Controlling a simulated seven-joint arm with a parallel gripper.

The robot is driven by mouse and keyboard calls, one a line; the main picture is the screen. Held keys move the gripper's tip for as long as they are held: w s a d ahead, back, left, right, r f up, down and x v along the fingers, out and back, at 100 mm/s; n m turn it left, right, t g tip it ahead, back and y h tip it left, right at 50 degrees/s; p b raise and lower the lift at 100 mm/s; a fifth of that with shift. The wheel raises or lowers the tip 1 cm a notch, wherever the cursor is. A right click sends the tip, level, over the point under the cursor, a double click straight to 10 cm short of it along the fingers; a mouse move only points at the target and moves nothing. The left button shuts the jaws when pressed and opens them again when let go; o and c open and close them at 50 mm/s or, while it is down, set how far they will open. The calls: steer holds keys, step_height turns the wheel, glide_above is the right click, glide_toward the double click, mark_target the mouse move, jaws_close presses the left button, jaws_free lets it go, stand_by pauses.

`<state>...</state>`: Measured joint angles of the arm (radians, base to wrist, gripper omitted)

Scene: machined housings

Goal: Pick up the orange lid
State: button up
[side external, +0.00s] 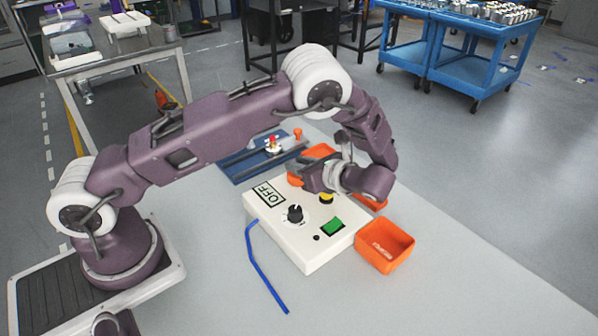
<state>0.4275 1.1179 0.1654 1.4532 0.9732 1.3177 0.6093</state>
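My gripper (297,168) is over the far side of the white control box, with its dark fingers pointing left. Its fingertips are small here and I cannot tell whether they are apart or hold anything. An orange part (318,151) shows just behind my gripper, partly covered by it; it may be the orange lid, but its shape is not clear. More orange shows below the wrist at the box's far right edge, mostly hidden. An open orange bin (384,246) stands at the right of the control box with small pale pieces inside.
The white control box (262,222) has an OFF label, a black knob (295,213), a green switch (332,224) and a yellow button (327,198). A blue fixture (240,165) lies behind it. A bent blue strip (262,270) lies in front. The table's right side is clear.

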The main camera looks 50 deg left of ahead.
jaws_close()
